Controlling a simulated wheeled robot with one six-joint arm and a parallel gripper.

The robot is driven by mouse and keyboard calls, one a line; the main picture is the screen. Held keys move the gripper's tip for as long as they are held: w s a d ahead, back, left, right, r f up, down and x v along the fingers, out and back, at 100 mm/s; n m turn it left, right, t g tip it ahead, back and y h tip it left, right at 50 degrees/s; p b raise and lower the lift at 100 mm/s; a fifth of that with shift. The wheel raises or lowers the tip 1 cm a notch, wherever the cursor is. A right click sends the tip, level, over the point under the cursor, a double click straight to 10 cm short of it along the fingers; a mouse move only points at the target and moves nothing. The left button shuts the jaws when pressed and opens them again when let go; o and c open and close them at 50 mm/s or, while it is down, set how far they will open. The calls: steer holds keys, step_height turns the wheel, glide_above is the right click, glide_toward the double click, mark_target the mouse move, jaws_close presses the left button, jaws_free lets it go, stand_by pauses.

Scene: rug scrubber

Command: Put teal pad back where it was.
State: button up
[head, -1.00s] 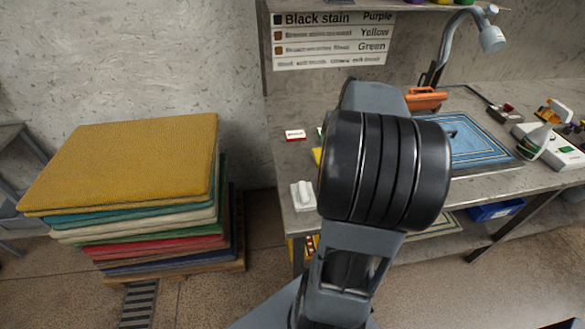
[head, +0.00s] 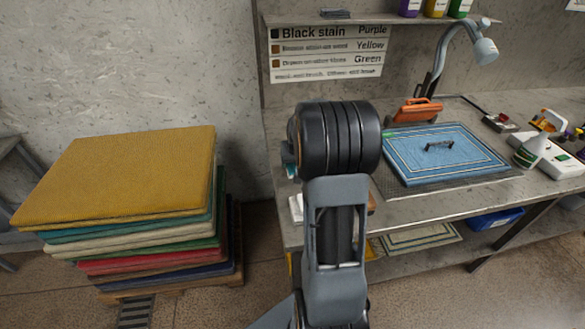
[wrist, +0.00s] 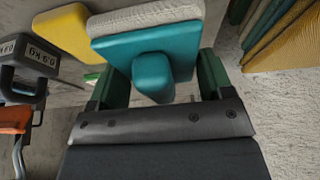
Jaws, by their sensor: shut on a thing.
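The teal pad (wrist: 150,55) with its rounded handle is between the fingers of my gripper (wrist: 158,80) in the wrist view. My gripper is shut on the handle. A pale textured layer (wrist: 145,17) shows along the pad's far side; I cannot tell whether it is part of the pad. In the head view only a teal sliver (head: 287,160) shows left of my wrist, above the bench's left end. My arm hides the gripper there.
A yellow pad (wrist: 68,35) and a 0.9 kg weight (wrist: 30,55) are near it. A white pad (head: 296,207) lies at the bench's front left. A blue rug (head: 440,155) with a dark handle lies on the bench (head: 410,209). Stacked rugs (head: 120,180) stand left.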

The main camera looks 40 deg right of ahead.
mark_target(292, 167)
steer(key=shift+w+a+f, duration=0.1)
steer(key=shift+w+f, duration=0.15)
steer(key=shift+f, duration=0.1)
steer(key=f, duration=0.3)
steer(key=shift+w+a, duration=0.15)
steer(key=shift+w, duration=0.15)
steer(key=shift+f, duration=0.4)
